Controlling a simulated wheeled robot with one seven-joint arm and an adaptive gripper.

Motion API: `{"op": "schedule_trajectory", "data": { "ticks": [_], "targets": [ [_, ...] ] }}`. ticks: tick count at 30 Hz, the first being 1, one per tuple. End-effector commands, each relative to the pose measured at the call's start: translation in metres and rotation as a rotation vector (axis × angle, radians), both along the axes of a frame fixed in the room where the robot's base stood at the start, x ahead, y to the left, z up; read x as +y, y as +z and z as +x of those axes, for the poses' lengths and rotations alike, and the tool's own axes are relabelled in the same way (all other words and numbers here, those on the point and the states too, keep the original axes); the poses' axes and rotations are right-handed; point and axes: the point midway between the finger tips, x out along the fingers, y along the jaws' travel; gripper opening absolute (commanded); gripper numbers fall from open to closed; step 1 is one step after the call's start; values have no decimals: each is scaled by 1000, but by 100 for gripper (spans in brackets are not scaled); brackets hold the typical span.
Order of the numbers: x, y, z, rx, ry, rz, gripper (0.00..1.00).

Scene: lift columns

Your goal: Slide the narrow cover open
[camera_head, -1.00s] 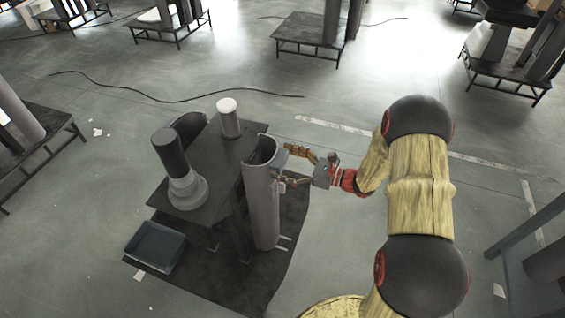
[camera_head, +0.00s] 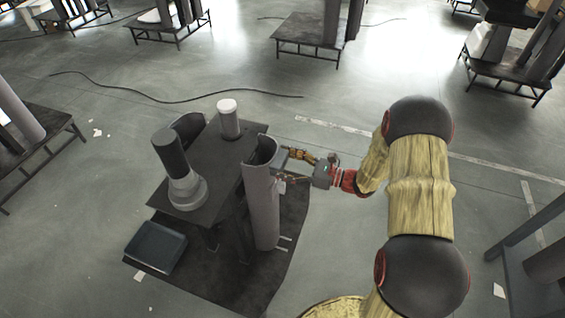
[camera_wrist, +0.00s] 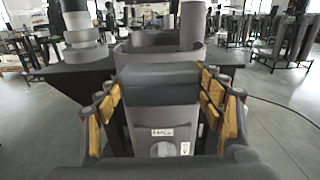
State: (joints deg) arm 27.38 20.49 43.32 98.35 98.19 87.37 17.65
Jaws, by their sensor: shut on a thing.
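A tall, narrow grey curved cover (camera_head: 262,205) stands upright at the right side of a dark table-like stand. It also shows in the wrist view (camera_wrist: 160,122), with small white labels on its face. A dark grey block (camera_wrist: 160,82) projects from its upper part. My gripper (camera_head: 284,167) reaches in from the right at the cover's upper edge. In the wrist view its yellow-padded fingers (camera_wrist: 160,95) flank the block and are shut on it. The exact contact is partly hidden.
The dark stand top (camera_head: 217,152) bears a grey and black column (camera_head: 172,155) and a white-capped cylinder (camera_head: 229,122). A cable (camera_head: 170,100) crosses the floor behind.

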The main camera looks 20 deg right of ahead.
Motion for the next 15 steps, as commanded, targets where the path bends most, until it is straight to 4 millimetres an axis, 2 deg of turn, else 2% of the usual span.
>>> {"op": "schedule_trajectory", "data": {
  "ticks": [6,8,11,15],
  "targets": [
    [0,0,0,0,0,0,22],
    [-1,0,0,0,-1,0,22],
    [-9,1,-6,2,-2,-1,22],
    [-32,2,-21,2,-6,0,22]
  ]
}}
